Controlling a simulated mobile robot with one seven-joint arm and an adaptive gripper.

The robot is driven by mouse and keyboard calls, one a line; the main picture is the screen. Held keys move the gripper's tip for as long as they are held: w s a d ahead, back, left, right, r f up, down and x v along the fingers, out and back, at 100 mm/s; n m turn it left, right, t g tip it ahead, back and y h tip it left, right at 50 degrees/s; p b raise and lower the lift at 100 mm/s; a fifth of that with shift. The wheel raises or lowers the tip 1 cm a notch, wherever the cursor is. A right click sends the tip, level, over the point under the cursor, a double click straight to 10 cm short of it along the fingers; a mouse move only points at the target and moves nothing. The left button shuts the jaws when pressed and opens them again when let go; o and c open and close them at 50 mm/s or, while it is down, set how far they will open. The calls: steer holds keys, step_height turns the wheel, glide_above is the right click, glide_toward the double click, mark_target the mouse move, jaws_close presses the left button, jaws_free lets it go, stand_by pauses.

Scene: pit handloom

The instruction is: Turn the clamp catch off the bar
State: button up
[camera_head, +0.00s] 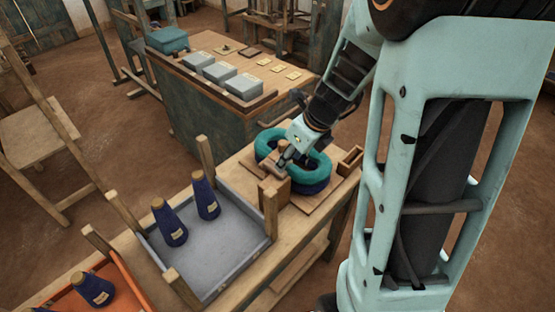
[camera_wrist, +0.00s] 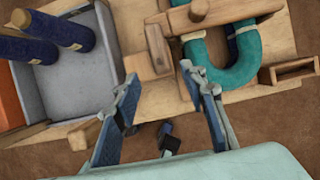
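The wooden clamp bar (camera_wrist: 236,11) lies across the teal hank (camera_wrist: 240,64) in the wrist view, with a round wooden knob (camera_wrist: 199,10) on it. A short upright wooden piece (camera_wrist: 158,47), which looks like the catch, stands by the bar's left end; I cannot tell whether it overlaps the bar. My gripper (camera_wrist: 160,77) is open and empty, its fingertips spread either side below this piece, with no clear contact. In the head view my gripper (camera_head: 284,158) is over the clamp, hiding part of it, beside the teal hank (camera_head: 318,160) and a dark blue one (camera_head: 312,187).
A grey tray (camera_head: 222,283) with two blue cones (camera_head: 206,195) and corner posts stands left of the clamp. An orange tray (camera_head: 122,276) is farther left. A small wooden box (camera_head: 350,160) sits at right. Another bench (camera_head: 195,122) with grey boxes stands behind.

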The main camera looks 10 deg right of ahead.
steer(key=b+x, duration=0.1)
steer(key=x, duration=0.6)
steer(key=shift+f, duration=0.1)
jaws_close()
